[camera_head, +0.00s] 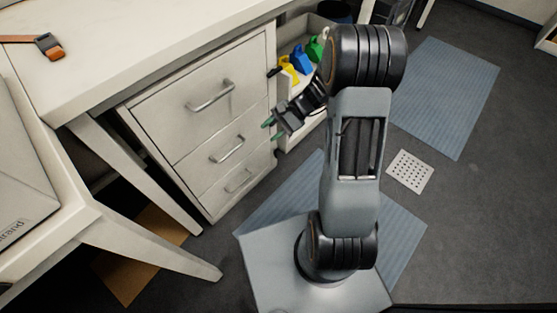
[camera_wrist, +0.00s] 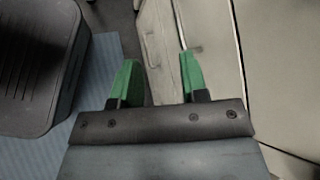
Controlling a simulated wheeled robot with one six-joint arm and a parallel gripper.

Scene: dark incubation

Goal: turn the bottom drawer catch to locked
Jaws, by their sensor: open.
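In the wrist view my gripper (camera_wrist: 159,62) shows both fingers spread, with pale cabinet panels ahead and to the right.
A pale open compartment (camera_head: 296,136) right of the drawers holds yellow (camera_head: 289,70), blue (camera_head: 302,58) and green (camera_head: 316,47) items. A table leg (camera_head: 140,172) stands left of the drawers. An orange-and-black tool (camera_head: 50,46) lies on the worktop (camera_head: 130,40). Blue mats (camera_head: 445,95) and a perforated plate (camera_head: 410,171) lie on the floor.

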